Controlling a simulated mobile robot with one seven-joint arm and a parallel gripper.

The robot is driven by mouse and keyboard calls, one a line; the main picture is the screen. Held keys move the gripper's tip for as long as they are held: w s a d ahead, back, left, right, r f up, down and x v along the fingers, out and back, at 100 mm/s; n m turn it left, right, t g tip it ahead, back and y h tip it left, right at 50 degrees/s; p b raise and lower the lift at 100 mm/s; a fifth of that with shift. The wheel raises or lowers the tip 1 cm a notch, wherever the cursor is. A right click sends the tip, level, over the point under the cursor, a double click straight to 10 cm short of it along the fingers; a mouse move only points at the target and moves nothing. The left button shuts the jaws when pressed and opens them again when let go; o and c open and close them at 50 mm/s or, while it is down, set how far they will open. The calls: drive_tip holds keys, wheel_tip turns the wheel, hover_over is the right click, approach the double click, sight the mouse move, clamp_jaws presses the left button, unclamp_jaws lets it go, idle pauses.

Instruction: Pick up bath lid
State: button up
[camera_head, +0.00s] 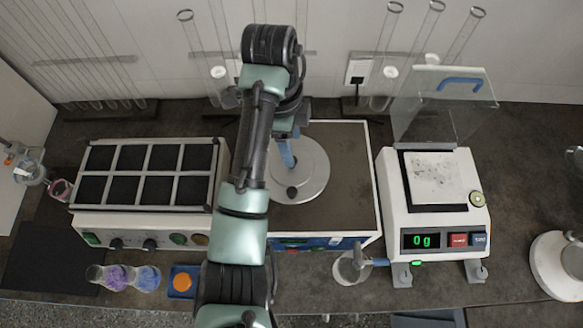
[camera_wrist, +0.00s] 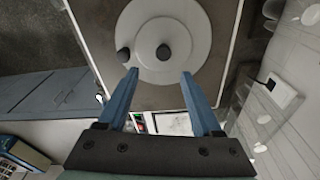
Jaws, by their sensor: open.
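The bath lid (camera_head: 312,172) is a round, pale grey disc lying on the brown top of the boxy bath (camera_head: 345,205), in the middle of the bench in the head view. Dark knobs stand on it; in the wrist view one knob (camera_wrist: 163,52) is near the middle of the lid (camera_wrist: 190,30) and another (camera_wrist: 123,55) is at its left. My gripper (camera_wrist: 159,73) is open and empty, its two blue fingers apart. In the picture the central knob lies between and just beyond the fingertips. In the head view my arm hides part of the lid and most of the gripper.
A heater block (camera_head: 145,222) with dark square wells stands left of the bath. A balance (camera_head: 440,225) reading 0 g stands right, with a clear raised cover (camera_head: 440,100). Flasks (camera_head: 122,278) and a beaker (camera_head: 350,268) stand along the front. Glass tubes rise behind.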

drive_tip(key=shift+d+f+b, duration=0.1)
drive_tip(key=shift+f+b, duration=0.3)
drive_tip(key=shift+f, duration=0.55)
drive_tip(key=shift+w+f, duration=0.2)
drive_tip(key=shift+f, duration=2.2)
clamp_jaws()
